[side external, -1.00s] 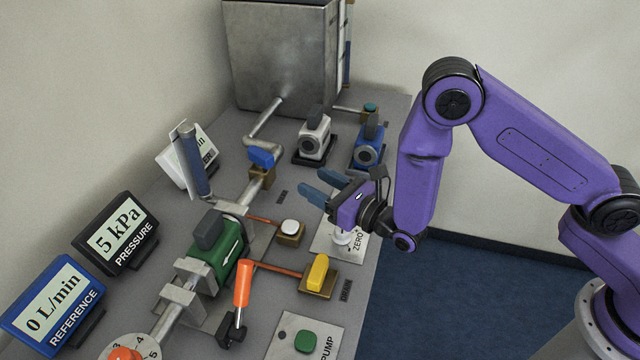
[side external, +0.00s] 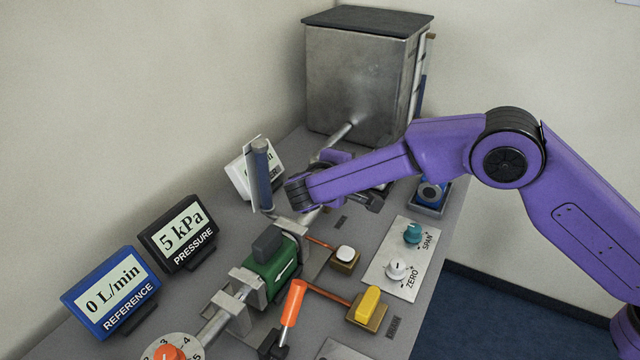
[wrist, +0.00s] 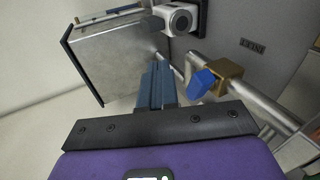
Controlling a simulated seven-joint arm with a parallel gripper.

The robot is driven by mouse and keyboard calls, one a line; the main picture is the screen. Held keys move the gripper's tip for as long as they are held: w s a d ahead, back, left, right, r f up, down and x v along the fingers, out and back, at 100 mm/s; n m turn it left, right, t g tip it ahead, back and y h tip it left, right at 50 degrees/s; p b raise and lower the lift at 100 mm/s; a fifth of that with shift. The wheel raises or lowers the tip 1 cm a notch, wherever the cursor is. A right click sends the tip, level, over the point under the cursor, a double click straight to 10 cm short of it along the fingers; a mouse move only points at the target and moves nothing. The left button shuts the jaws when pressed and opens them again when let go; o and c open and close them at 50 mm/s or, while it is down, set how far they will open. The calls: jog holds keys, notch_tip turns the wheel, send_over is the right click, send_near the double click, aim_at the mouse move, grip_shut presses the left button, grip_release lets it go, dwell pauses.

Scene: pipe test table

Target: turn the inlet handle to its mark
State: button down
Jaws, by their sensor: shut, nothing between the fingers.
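The inlet valve shows in the wrist view as a blue handle (wrist: 201,82) on a brass body (wrist: 226,74), fitted on a steel pipe. The handle sits slanted to the pipe. My gripper (wrist: 157,72) has its two blue-grey fingers shut together with nothing between them. They are left of the blue handle in the wrist view, with a gap in the picture; the height between them cannot be told. In the side view my purple arm covers the valve and most of the gripper. I cannot make out the handle's mark.
A steel tank (side external: 362,85) stands behind the valve. A white device (wrist: 180,20) is near the fingers. A blue upright tube (side external: 262,175) and the green pump (side external: 273,268) stand along the pipe. A small dark label (wrist: 253,45) lies on the grey table.

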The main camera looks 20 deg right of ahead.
jog(key=s+a+r+m+g+y, duration=0.25)
jog(key=a+m+y, duration=0.4)
jog(key=a, duration=0.45)
jog(key=shift+g+h, duration=0.45)
jog(key=x, duration=1)
jog(key=shift+f, duration=0.3)
jog(key=shift+w+d+r, duration=0.1)
jog(key=shift+w+d, duration=0.1)
jog(key=shift+d, duration=0.3)
jog(key=shift+w+d+r, duration=0.1)
jog(key=shift+w+d, duration=0.05)
jog(key=shift+d, duration=0.35)
jog(key=shift+w+d, duration=0.25)
jog(key=shift+d, duration=0.45)
